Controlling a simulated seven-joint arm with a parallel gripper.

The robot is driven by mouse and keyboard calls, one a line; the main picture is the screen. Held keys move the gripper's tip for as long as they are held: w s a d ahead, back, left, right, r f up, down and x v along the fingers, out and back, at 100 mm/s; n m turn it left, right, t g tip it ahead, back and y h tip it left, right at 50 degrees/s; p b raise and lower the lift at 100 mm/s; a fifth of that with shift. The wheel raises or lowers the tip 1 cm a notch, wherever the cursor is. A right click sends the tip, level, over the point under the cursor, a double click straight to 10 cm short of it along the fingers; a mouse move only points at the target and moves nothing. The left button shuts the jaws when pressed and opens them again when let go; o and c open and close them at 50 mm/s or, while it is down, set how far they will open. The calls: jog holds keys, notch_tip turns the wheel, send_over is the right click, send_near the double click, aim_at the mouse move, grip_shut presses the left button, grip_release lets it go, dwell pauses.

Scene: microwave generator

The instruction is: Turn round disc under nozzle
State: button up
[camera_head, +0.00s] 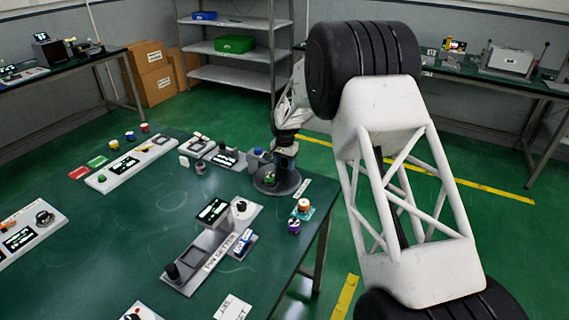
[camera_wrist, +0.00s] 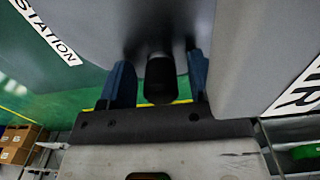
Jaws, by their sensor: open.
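A dark round disc (camera_head: 277,187) lies near the table's far right edge in the head view, with a small green piece on it. The arm comes down above this disc; its end is small and partly hidden there. In the wrist view, the two blue fingers of my gripper (camera_wrist: 160,58) stand apart. A black cylinder (camera_wrist: 160,80) shows between them, with gaps visible on both sides. I cannot tell whether it is the nozzle. Grey surfaces close in on the left and right, one with a STATION label. The disc is not clear in the wrist view.
The green table (camera_head: 150,245) carries a grey device with a screen (camera_head: 212,211), a white panel (camera_head: 133,163) and several small coloured parts. Bare table lies left of the device.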

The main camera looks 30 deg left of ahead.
aim_at(291, 181)
jog(key=shift+c, duration=0.3)
grip_shut()
jog(key=shift+d+m, duration=0.25)
jog(key=shift+m, duration=0.15)
jog(key=shift+s+d+m, duration=0.2)
jog(key=shift+d+m, duration=0.35)
jog(key=shift+m, duration=0.6)
jog(key=shift+s+d+m, duration=0.15)
jog(key=shift+d+m, duration=0.4)
jog(key=shift+m, duration=0.6)
jog(key=shift+s+d+m, duration=0.3)
jog(key=shift+d+m, duration=0.1)
jog(key=shift+m, duration=0.55)
jog(key=shift+s+d+m, duration=0.3)
jog(key=shift+d+m, duration=0.1)
jog(key=shift+m, duration=0.55)
jog(key=shift+s+d+m, duration=0.35)
jog(key=shift+s+m, duration=0.2)
jog(key=shift+m, duration=0.65)
jog(key=shift+s+d+m, duration=0.3)
jog(key=shift+s+m, duration=0.2)
jog(key=shift+m, duration=0.7)
jog(key=shift+s+d+m, duration=0.1)
jog(key=shift+s+m, duration=0.4)
jog(key=shift+m, duration=0.4)
jog(key=shift+s+d+m, duration=0.1)
jog(key=shift+s+m, duration=0.35)
jog(key=shift+m, duration=0.45)
jog(key=shift+s+m, duration=0.15)
jog(key=shift+m, duration=0.15)
